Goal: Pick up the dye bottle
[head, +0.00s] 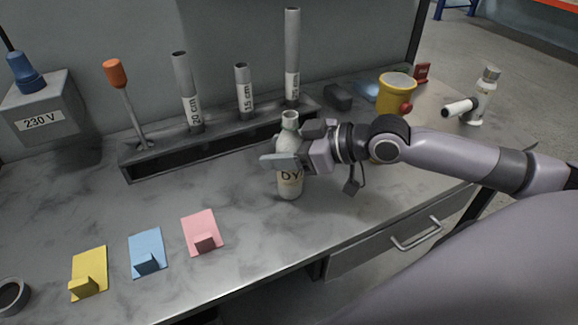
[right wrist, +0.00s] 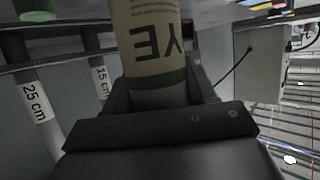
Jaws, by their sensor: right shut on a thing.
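The dye bottle (head: 290,185) is pale, with dark lettering and a narrow neck. My left gripper is in neither view.
Behind the bottle stands a dark rack (head: 165,160) with labelled grey tubes and an orange-handled tool (head: 116,75). A yellow pot (head: 396,92) stands at the back right. Yellow, blue and pink cards (head: 200,228) lie at the front left. A drawer handle (head: 415,235) juts from the bench front.

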